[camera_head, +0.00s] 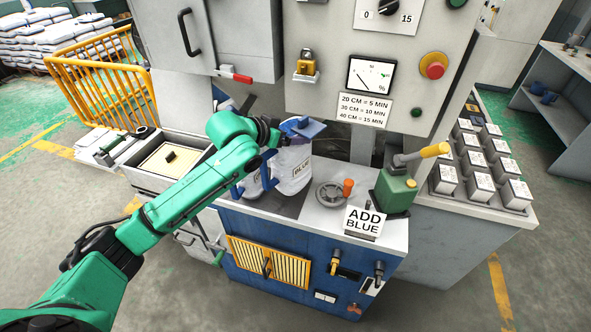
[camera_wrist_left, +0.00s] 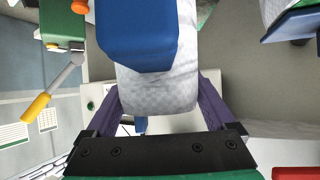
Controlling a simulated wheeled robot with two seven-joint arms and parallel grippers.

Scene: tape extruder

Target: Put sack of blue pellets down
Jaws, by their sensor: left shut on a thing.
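The white sack of blue pellets (camera_head: 291,170), with a blue top and a label reading BLUE, is at the blue machine's counter. My left gripper (camera_head: 277,141) is at its upper part, with the fingers mostly hidden in the head view. In the left wrist view, the sack (camera_wrist_left: 160,90) lies between the two dark purple fingers, and the gripper (camera_wrist_left: 160,108) is shut on it. I cannot tell whether the sack's base touches the counter (camera_head: 310,222). My right gripper is not in view.
Another whitish item with blue parts (camera_head: 250,186) is close left of the sack. A handwheel (camera_head: 330,193), an ADD BLUE sign (camera_head: 363,221) and a green lever unit (camera_head: 394,191) stand to the right. A tray (camera_head: 148,179) is at the left. A control panel overhangs behind.

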